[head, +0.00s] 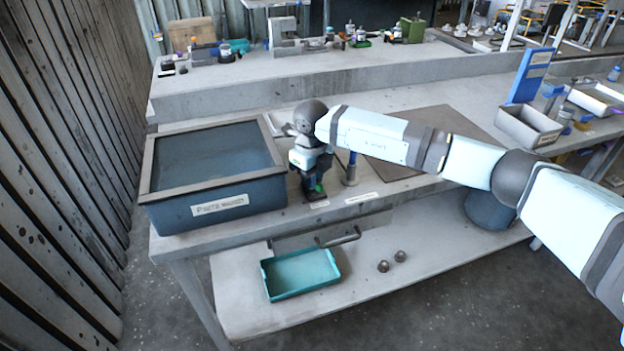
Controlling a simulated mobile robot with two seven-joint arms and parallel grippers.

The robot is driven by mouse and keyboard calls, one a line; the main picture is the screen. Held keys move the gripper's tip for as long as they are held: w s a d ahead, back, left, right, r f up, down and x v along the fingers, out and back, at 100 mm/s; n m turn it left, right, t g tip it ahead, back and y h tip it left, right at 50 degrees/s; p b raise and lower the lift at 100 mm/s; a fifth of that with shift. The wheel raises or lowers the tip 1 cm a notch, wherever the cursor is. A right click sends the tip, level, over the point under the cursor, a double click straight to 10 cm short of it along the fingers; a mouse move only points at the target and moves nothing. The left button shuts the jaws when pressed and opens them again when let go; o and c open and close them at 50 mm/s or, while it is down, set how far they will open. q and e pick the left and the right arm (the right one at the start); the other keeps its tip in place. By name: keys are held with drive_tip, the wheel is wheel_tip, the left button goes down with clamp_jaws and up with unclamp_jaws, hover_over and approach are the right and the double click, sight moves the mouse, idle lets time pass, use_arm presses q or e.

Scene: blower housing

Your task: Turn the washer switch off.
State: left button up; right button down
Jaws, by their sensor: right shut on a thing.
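The parts washer (212,207) is a dark blue-grey tub with a grey rim and a label on its front, standing at the left of the bench. My left gripper is not in view.
A metal post (350,172) with a blue top stands close right of my right gripper. A dark mat (430,135) lies behind my arm. A teal tray (300,273) and two small round parts (383,266) are on the lower shelf. A grey bin (528,127) stands at right.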

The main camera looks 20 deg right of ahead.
idle(0.4)
drive_tip(key=c, duration=1.1)
unclamp_jaws()
drive_tip(key=shift+c, duration=0.2)
drive_tip(key=shift+r, duration=0.15)
wheel_tip(320, 180, up, 14)
drive_tip(key=shift+f, duration=0.2)
